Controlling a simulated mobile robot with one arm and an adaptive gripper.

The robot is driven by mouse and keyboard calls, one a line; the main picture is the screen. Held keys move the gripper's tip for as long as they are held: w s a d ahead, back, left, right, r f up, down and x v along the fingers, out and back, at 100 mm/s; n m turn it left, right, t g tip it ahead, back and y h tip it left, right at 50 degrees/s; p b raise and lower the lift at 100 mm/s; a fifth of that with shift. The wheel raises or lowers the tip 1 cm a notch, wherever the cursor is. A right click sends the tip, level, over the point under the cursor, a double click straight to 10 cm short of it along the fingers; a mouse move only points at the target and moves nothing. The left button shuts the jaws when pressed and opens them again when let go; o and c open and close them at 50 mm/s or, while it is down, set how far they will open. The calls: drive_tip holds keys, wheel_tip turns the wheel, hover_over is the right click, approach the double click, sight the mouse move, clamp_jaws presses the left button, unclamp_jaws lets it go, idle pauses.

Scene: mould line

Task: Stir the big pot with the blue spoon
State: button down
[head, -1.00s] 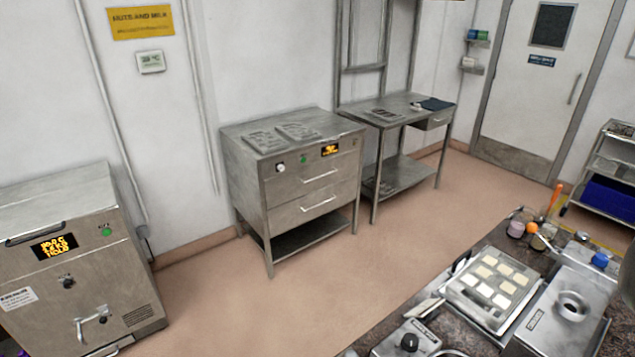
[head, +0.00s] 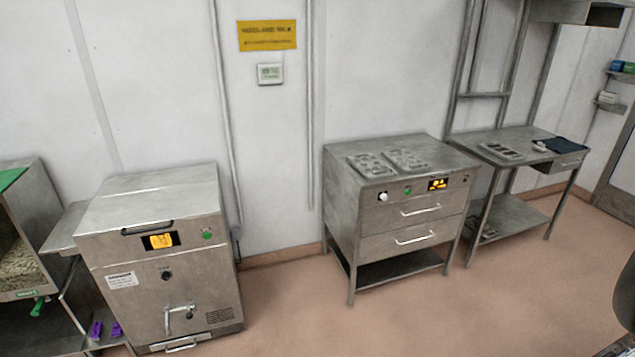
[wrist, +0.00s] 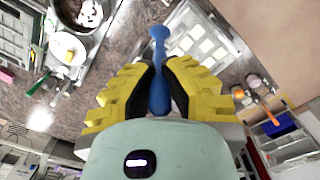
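My gripper (wrist: 158,82), with yellow fingers and dark pads, shows in the wrist view. It is shut on the blue spoon (wrist: 159,45), which runs between the pads and points away toward the top of the picture. Neither gripper nor spoon shows in the head view.
The head view shows a steel machine with a tap (head: 165,270), a drawer cabinet (head: 400,215) and a steel side table (head: 530,150) along the wall. The floor (head: 300,310) before them is clear. The wrist view shows a mould tray (wrist: 200,42) on the speckled counter (wrist: 130,50).

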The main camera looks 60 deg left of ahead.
drive_tip(key=s+d+f+m+p, duration=0.1)
drive_tip(key=s+d+f+m, duration=0.3)
drive_tip(key=s, duration=0.3)
drive_tip(key=s+d+f+m+p, duration=0.1)
drive_tip(key=s+f+m+p, duration=0.1)
drive_tip(key=s+f+m, duration=0.35)
drive_tip(key=s+d+f+m+p, duration=0.1)
drive_tip(key=s+d+f+m, duration=0.3)
drive_tip(key=s, duration=0.5)
wheel_tip(320, 180, down, 10)
drive_tip(key=m+b, duration=0.1)
drive_tip(key=b, duration=0.8)
drive_tip(key=shift+a+r, duration=0.2)
drive_tip(key=shift+a, duration=0.25)
drive_tip(key=shift+w, duration=0.1)
